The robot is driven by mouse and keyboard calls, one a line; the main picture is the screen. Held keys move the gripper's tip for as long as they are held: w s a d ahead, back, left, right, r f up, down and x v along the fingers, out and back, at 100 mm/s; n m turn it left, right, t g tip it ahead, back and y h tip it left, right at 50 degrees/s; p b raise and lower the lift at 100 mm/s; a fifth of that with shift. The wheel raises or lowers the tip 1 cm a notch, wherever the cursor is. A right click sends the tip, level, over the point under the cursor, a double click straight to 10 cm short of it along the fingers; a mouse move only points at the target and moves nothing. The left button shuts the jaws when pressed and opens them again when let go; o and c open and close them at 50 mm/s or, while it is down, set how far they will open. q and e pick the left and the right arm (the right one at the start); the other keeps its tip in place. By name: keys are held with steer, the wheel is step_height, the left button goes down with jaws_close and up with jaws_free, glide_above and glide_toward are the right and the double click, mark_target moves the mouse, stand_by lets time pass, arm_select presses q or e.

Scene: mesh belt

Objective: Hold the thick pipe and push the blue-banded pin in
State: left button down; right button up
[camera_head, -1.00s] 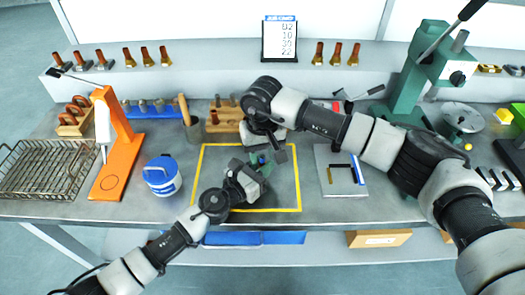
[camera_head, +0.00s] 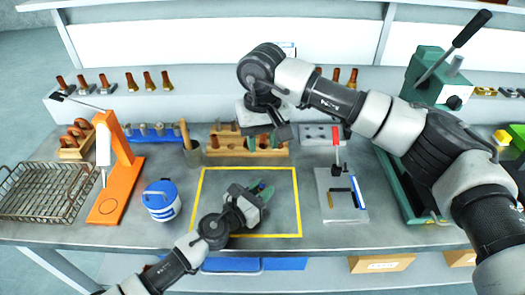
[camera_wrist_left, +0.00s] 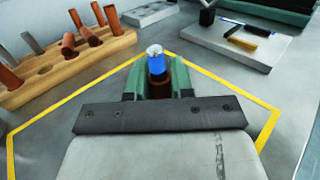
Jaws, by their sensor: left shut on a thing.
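My left gripper (camera_head: 264,190) is low inside the yellow square on the bench. In the left wrist view its green fingers are shut on the thick brown pipe (camera_wrist_left: 158,84), which stands between them. The blue-banded pin (camera_wrist_left: 155,62) sticks up from the pipe's mouth, with its silver head and blue band showing above the rim. How deep it sits is hidden. In the head view the pipe is mostly hidden by the gripper. My right gripper (camera_head: 264,143) is behind, at the wooden rack (camera_head: 222,152), with its green fingertips apart; I see nothing between them.
The yellow square (camera_head: 203,205) is otherwise clear. A grey plate with a red-handled clamp (camera_head: 338,208) lies right of it, a blue-and-white pot (camera_head: 161,200) left. An orange stand (camera_head: 119,150), a wire basket (camera_head: 45,190) and a green press (camera_head: 435,75) stand farther out.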

stand_by(0.3)
arm_select(q)
steer(key=c, duration=0.9)
jaws_free()
